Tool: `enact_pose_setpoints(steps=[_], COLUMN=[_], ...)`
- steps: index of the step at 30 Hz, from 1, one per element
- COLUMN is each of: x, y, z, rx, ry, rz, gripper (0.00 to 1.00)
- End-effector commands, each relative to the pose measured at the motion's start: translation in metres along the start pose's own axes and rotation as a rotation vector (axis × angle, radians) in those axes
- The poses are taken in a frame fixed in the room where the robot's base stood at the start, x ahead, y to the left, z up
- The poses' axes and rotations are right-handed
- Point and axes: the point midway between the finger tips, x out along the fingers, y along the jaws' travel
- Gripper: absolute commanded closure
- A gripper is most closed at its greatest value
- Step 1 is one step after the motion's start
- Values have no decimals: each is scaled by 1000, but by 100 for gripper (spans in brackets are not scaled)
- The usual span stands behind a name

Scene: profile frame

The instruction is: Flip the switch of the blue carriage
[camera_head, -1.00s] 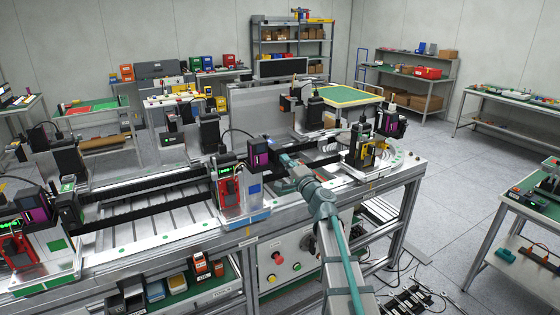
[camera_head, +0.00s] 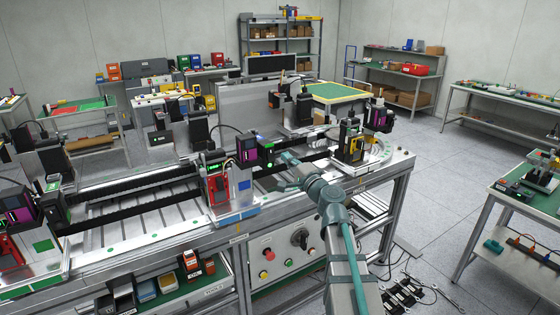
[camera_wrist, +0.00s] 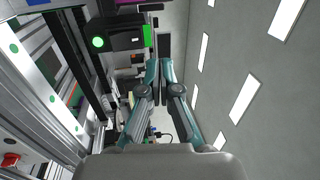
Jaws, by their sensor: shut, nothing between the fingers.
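The carriage with a blue square label and blue lower edge (camera_head: 236,214) stands on the near rail of the frame, left of my arm in the head view. It carries a red unit with green digits. A black block with a lit green lamp (camera_head: 268,154) sits just behind it, next to a magenta-faced box; I cannot tell which part is the switch. My gripper (camera_head: 287,158) is shut and empty, just right of that block. In the wrist view my gripper's teal fingers (camera_wrist: 160,66) are together, near a black block with a round green light (camera_wrist: 98,42). Contact cannot be told.
A yellow-and-black unit (camera_head: 349,140) stands on the frame to the right of my gripper. A red button and a black knob are on the panel (camera_head: 284,248) below. Another carriage is at far left.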

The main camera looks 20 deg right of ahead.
Motion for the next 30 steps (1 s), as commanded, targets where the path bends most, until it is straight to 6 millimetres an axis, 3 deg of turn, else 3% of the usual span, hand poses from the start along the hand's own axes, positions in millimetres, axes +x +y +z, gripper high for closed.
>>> enact_pose_setpoints(steps=[3, 9, 30], x=[-23, -42, -46], y=[-8, -18, -17], z=[1, 0, 7], rx=[-1, 1, -34], ry=[1, 0, -33], rz=[-2, -1, 19], gripper=[100, 100, 100])
